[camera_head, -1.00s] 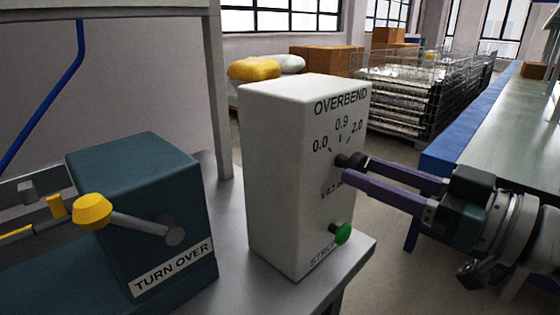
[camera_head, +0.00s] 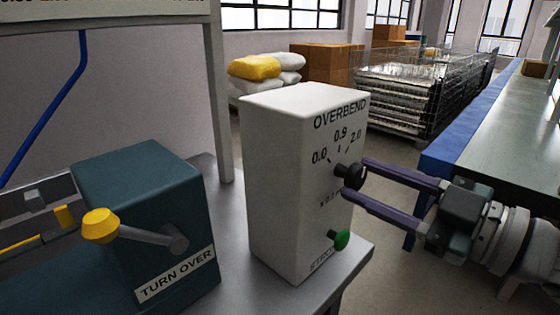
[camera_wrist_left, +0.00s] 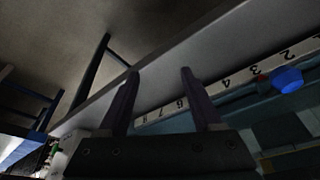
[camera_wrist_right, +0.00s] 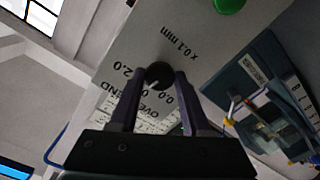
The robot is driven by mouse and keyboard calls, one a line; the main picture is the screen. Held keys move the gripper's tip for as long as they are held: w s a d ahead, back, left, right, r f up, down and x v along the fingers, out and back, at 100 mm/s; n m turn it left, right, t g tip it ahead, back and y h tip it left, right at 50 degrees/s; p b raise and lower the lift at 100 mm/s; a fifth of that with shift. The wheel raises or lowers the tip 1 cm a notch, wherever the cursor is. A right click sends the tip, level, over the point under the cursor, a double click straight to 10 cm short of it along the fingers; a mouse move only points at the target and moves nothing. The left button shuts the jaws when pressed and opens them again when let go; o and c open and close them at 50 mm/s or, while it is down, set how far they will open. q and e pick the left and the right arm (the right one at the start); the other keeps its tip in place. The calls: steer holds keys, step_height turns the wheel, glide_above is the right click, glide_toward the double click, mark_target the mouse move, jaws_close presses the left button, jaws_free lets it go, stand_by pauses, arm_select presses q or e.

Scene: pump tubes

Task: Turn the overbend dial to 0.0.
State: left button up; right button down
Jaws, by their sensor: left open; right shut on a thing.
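The overbend dial is a black round knob (camera_head: 350,176) on the front of a white box (camera_head: 285,180), below the marks 0.0, 0.9 and 2.0. My left gripper (camera_wrist_left: 158,82) is open and empty in the left wrist view and does not show in the head view.
A green button (camera_head: 341,240) is below the dial. A teal box (camera_head: 145,200) labelled TURN OVER, with a yellow-knobbed lever (camera_head: 100,224), stands left. A blue knob (camera_wrist_left: 287,79) and numbered strip show in the left wrist view.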

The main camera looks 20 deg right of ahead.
steer(key=n, duration=0.5)
steer(key=shift+n, duration=0.3)
steer(key=n, duration=0.5)
steer(key=shift+n, duration=0.3)
steer(key=shift+r, duration=0.1)
steer(key=shift+c, duration=1.8)
jaws_free()
steer(key=v, duration=1)
